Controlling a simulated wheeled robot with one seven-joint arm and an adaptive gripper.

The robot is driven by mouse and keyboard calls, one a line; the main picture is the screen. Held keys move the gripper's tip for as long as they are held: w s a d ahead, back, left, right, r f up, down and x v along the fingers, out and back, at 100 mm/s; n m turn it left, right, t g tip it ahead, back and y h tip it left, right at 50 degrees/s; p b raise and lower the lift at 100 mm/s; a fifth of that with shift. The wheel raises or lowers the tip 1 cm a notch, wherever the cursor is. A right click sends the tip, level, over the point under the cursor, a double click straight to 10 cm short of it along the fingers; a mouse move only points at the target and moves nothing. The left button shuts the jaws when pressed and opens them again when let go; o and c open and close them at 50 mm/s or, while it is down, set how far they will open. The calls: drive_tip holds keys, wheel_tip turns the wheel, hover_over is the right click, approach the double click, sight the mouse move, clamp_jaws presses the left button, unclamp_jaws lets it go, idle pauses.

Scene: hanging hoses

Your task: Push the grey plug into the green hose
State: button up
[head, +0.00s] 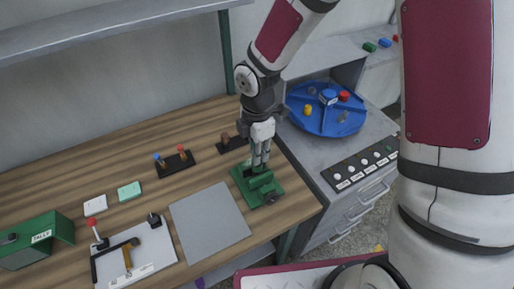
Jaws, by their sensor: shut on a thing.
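My gripper (260,165) points down at a green clamp-like fixture (266,197) near the right end of the wooden bench. Its fingers are close together, at the top of the fixture. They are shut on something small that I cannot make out. The fingers and the fixture hide the spot between them. I cannot pick out the grey plug or the green hose with certainty. I cannot tell whether anything held touches the fixture.
A grey mat (210,222) lies left of the fixture. A black stand with red and blue knobs (177,163) and a dark block (233,144) are behind. A blue round tray (327,110) with small parts is on the right cabinet. A green box (38,240) stands far left.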

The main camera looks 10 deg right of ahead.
drive_tip(key=shift+f+b, duration=0.45)
drive_tip(key=shift+f, duration=0.5)
drive_tip(key=o, duration=1)
wheel_tip(320, 180, up, 12)
